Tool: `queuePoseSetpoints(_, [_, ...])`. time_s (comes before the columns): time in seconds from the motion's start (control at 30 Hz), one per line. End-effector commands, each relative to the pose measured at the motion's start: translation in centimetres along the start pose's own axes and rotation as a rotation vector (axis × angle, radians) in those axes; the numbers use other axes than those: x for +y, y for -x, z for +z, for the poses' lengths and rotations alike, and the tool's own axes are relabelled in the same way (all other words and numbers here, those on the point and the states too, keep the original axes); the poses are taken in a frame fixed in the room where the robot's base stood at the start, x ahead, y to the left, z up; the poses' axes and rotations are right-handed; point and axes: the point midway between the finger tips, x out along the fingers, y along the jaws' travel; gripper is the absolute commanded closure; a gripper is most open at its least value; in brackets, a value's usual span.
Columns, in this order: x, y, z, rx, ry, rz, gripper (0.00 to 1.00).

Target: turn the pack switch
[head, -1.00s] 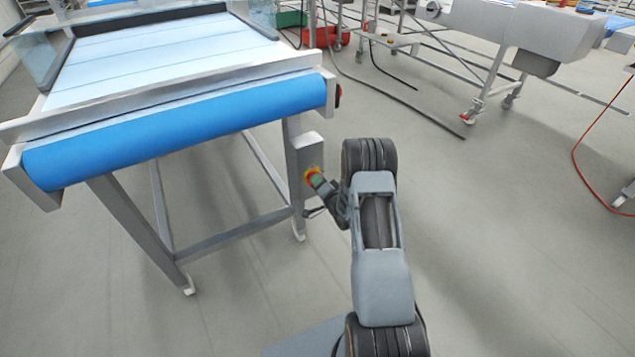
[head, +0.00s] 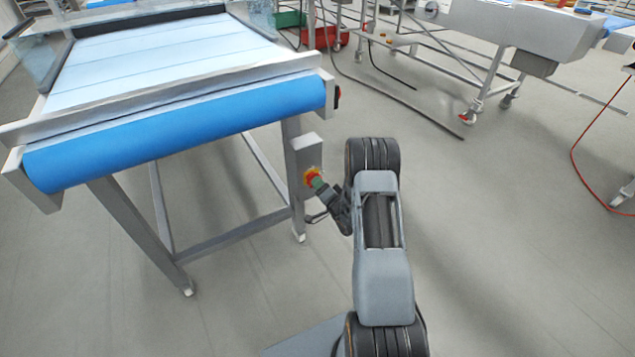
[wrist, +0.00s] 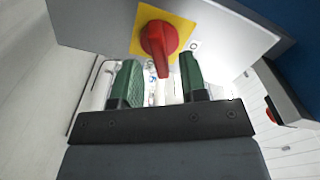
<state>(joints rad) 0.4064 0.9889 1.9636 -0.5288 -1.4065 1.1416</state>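The pack switch (wrist: 158,42) is a red rotary knob on a yellow plate, on the face of a grey box. In the wrist view its handle points down and slightly right, toward the gap between my fingers. My gripper (wrist: 158,80) is open, with one green finger on each side below the knob and nothing held. In the head view the switch (head: 311,175) shows as red and yellow on the box (head: 307,152) by the conveyor leg, and my gripper (head: 318,184) is right in front of it, partly hiding it.
The conveyor (head: 180,125) with its blue roller end stands to the left, above the switch box. A red button (wrist: 270,112) sits on a grey part at the right in the wrist view. Open floor (head: 500,240) lies to the right, with a red hose (head: 577,158) farther off.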

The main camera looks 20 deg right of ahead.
Motion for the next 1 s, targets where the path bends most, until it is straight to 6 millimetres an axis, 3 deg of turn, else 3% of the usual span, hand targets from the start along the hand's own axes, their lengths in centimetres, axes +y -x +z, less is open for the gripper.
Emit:
queuePoseSetpoints(0.3, [-0.1,6.7,-0.2,0.003,-0.003,0.004,0.61])
queuePoseSetpoints(0.5, [0.0,9.8,-0.1,0.003,-0.003,0.003,0.61])
queuePoseSetpoints(0.7, [0.0,11.3,-0.1,0.001,-0.001,0.000,0.61])
queuePoseSetpoints(1.0, [0.0,11.7,0.0,0.001,0.000,-0.001,0.61])
